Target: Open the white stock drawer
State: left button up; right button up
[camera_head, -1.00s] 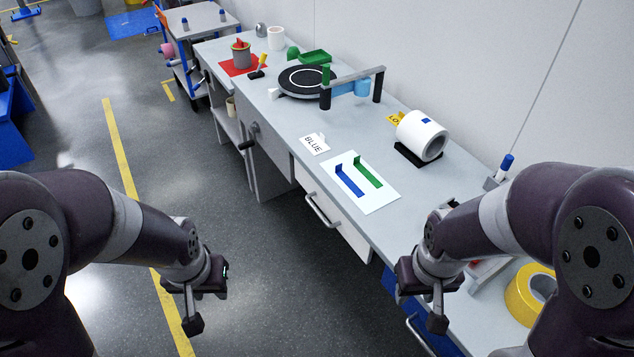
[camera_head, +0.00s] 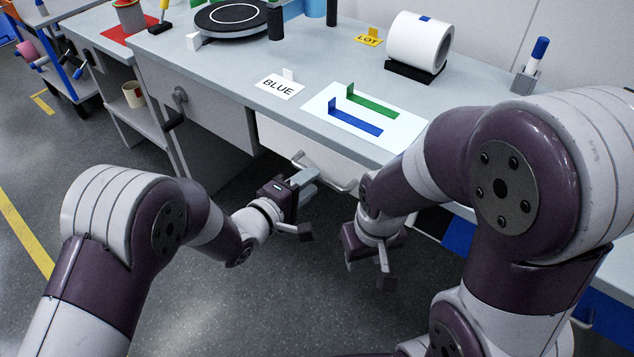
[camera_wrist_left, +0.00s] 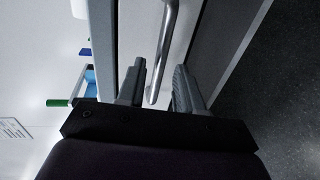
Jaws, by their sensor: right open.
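The white stock drawer (camera_head: 283,138) sits under the bench top and looks closed, its front about flush. Its metal bar handle (camera_head: 343,186) stands out from the front. My left gripper (camera_head: 306,205) is at the handle's left part, fingers apart. In the left wrist view, the handle (camera_wrist_left: 166,45) shows between the fingertips of my left gripper (camera_wrist_left: 158,78), with a gap on each side. I cannot tell how deep it sits between them. My right gripper (camera_head: 367,270) is open and empty, below and right of the handle, hanging over the floor.
On the bench top above lie a white sheet (camera_head: 318,105) with blue and green angle pieces, and a BLUE card (camera_head: 279,88). The floor in front is clear.

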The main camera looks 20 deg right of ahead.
pick_arm(q)
jog(key=x, duration=0.3)
jog(key=shift+w+d+b, duration=0.25)
jog(key=shift+b, duration=0.05)
grip_shut()
jog(key=shift+a, duration=0.1)
